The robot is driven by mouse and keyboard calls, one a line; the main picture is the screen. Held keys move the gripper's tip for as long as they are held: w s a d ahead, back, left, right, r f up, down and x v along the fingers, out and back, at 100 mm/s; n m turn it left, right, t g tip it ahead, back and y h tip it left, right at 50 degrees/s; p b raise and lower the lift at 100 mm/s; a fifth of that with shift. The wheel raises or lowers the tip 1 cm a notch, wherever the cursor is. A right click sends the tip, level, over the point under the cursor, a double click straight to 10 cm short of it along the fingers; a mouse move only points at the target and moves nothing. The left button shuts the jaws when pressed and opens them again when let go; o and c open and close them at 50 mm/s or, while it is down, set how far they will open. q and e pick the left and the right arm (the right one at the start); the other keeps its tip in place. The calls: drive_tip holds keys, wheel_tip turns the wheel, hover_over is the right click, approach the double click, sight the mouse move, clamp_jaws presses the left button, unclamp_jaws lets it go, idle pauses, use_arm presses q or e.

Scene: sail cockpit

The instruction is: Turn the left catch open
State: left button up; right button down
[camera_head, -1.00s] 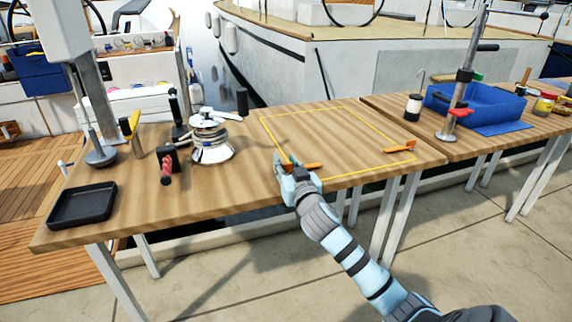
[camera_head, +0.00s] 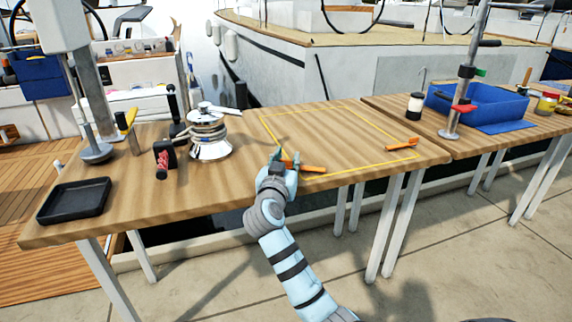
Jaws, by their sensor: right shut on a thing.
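The left catch (camera_head: 311,168) is an orange lever at the near left corner of a yellow-outlined square (camera_head: 345,108) on the wooden table. Its right part shows, pointing right and slightly toward me. My right gripper (camera_head: 281,161) is shut on the left catch near its left end, and its fingers hide that end. A second orange catch (camera_head: 402,144) lies at the near right part of the outline, apart from my gripper. My left gripper is out of view.
A chrome winch (camera_head: 210,150) stands left of the outline, with a red-handled tool (camera_head: 162,166) and a black tray (camera_head: 75,201) farther left. A blue bin (camera_head: 485,107) and a jar (camera_head: 414,106) are on the right table. The outlined surface is clear.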

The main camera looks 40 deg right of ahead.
idle(0.3)
drive_tip(key=c, duration=1.2)
unclamp_jaws()
drive_tip(key=shift+r+p, duration=0.15)
drive_tip(key=shift+p, duration=0.25)
drive_tip(key=n+t+y+p, duration=0.3)
drive_tip(key=n+t+y, duration=0.1)
drive_tip(key=y, duration=0.1)
drive_tip(key=shift+s+d+r+p, duration=0.1)
drive_tip(key=shift+d+r+p, duration=0.1)
drive_tip(key=shift+p, duration=0.2)
drive_tip(key=y, duration=0.1)
drive_tip(key=n+y, duration=0.1)
drive_tip(key=n+t, duration=0.1)
drive_tip(key=shift+s+a+f+y, duration=0.2)
drive_tip(key=shift+s+y, duration=0.05)
drive_tip(key=shift+y, duration=0.15)
drive_tip(key=p+v, duration=0.2)
drive_tip(key=v, duration=1)
drive_tip(key=s+d+f+n+g+p, duration=0.1)
drive_tip(key=s+f+g+p, duration=0.3)
drive_tip(key=f, duration=0.8)
drive_tip(key=s+d+f+n+g+y+p, duration=0.1)
drive_tip(key=s+f+g+p, duration=0.3)
drive_tip(key=f, duration=0.9)
drive_tip(key=shift+s+d+p, duration=0.45)
drive_tip(key=shift+s+p, duration=0.25)
drive_tip(key=shift+p, duration=0.25)
